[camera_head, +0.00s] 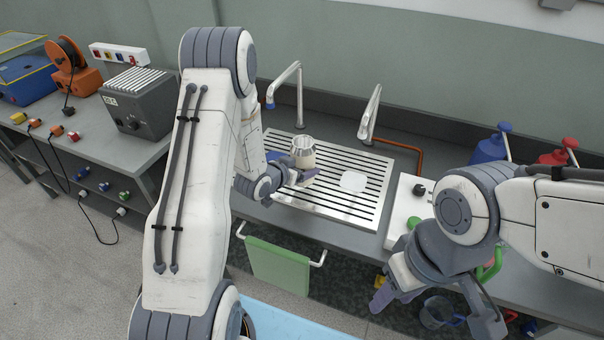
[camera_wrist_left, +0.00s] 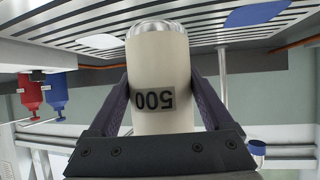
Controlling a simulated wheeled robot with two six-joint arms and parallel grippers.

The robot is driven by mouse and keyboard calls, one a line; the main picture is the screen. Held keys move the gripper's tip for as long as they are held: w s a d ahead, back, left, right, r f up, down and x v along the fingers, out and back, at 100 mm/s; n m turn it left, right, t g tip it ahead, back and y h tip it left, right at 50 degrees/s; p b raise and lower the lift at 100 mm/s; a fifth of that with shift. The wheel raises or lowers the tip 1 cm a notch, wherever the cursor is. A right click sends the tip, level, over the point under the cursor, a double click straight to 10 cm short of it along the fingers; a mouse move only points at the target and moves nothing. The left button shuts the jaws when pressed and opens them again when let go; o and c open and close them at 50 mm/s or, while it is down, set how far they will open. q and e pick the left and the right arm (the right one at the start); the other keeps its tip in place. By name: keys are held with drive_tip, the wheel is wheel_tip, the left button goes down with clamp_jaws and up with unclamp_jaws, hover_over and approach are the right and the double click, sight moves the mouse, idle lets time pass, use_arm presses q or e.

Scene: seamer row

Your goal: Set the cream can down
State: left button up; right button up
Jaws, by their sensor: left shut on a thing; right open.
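The cream can (camera_head: 304,158) is a cream cylinder with a silver rim, seen in the head view over the slatted drain grate (camera_head: 374,201). My left gripper (camera_head: 302,172) is shut around its sides. In the left wrist view, the can (camera_wrist_left: 160,70) sits between the two dark fingers of my left gripper (camera_wrist_left: 164,105), with a label "500" upside down in the picture. Its silver end is close to the grate (camera_wrist_left: 196,36); I cannot tell whether they touch. My right gripper (camera_head: 432,312) is open, low at the right, away from the can.
A white flat patch (camera_head: 353,181) lies on the grate right of the can. Two taps (camera_head: 368,115) stand behind the grate. A white box (camera_head: 407,208) is at its right. A green towel (camera_head: 278,265) hangs in front.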

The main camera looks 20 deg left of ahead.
use_arm(q)
wheel_tip(320, 180, down, 3)
drive_tip(key=shift+f, duration=0.25)
drive_tip(key=shift+f, duration=0.2)
drive_tip(key=o, duration=1.3)
drive_tip(key=shift+r, duration=0.1)
